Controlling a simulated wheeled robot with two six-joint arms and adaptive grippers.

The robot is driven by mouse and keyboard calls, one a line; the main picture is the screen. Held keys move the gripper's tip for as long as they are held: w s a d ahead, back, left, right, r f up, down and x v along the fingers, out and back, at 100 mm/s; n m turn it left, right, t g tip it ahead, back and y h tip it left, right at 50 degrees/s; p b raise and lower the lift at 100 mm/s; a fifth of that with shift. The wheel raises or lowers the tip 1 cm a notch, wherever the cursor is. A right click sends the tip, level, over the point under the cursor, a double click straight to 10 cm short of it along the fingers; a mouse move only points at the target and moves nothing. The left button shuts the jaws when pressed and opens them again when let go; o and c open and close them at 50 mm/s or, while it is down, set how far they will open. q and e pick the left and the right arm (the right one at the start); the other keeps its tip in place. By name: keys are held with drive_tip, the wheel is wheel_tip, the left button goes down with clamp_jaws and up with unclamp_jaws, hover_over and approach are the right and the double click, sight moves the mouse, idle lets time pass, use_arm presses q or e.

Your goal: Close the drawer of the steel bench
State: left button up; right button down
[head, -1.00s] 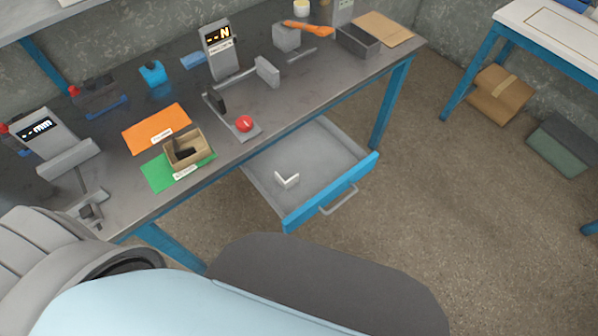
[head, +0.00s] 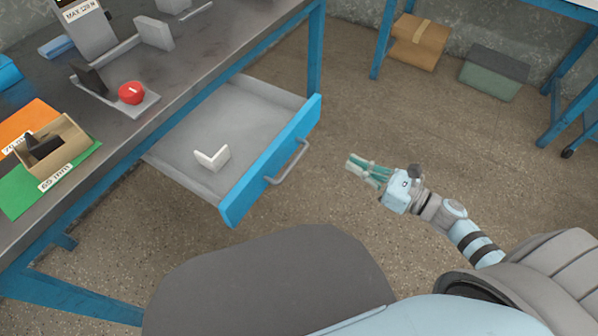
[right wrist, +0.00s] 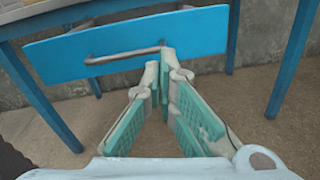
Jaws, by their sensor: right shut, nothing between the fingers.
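The steel bench (head: 190,75) has a dark top and blue legs. Its drawer (head: 245,110) stands pulled out, with a blue front and a grey bar handle (head: 289,163). A small white angle-shaped piece (head: 211,158) lies inside the drawer. My right gripper (head: 352,161) is shut and empty, in front of the drawer front and to the right of the handle, apart from it in the head view. In the right wrist view the fingertips (right wrist: 163,62) overlap the right end of the handle (right wrist: 125,55) on the blue front (right wrist: 200,40). My left gripper is not in view.
On the bench are a red button (head: 131,93), a display unit (head: 90,28), and a small box (head: 55,150) on a green mat. A cardboard box (head: 419,42) and a grey-green box (head: 494,74) stand on the floor behind.

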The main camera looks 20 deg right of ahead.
sight(290, 139)
drive_tip(key=w+a+n, duration=0.1)
drive_tip(key=w+a, duration=0.2)
drive_tip(key=w+a+n+y, duration=0.1)
drive_tip(key=w+a, duration=0.2)
drive_tip(key=a, duration=0.1)
drive_tip(key=w+a+r, duration=0.1)
drive_tip(key=w+a, duration=0.2)
drive_tip(key=w, duration=0.1)
drive_tip(key=shift+a+n+g+y, duration=0.25)
drive_tip(key=shift+n+g+y, duration=0.05)
drive_tip(key=shift+n, duration=0.1)
drive_tip(key=shift+w, duration=0.15)
